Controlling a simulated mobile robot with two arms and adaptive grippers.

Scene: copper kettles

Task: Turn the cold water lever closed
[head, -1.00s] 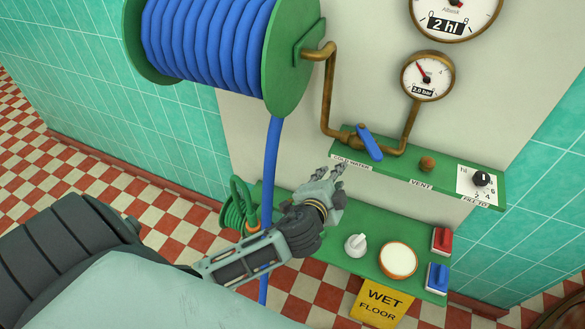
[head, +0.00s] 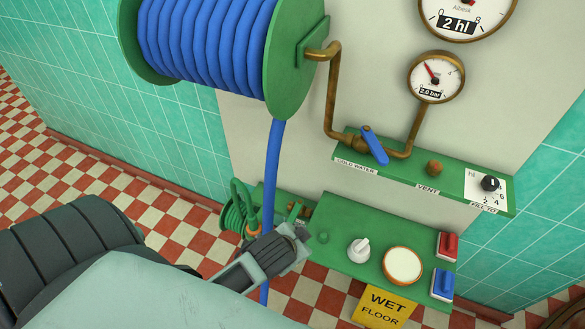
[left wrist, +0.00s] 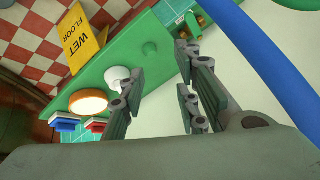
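The blue cold water lever (head: 374,145) sits on a brass valve in the pipe, above the COLD WATER label (head: 356,166) in the head view. It slants from upper left to lower right. My left gripper (left wrist: 158,78) is open, with nothing between its fingers in the left wrist view. The lever does not show in the left wrist view. My right gripper is in neither view.
A blue hose (head: 271,165) hangs from the reel (head: 290,60) beside my left wrist. The lower green shelf (head: 340,215) carries a white knob (head: 358,249), a round cream button (head: 403,265) and red and blue switches. A yellow WET FLOOR sign (head: 384,308) is below.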

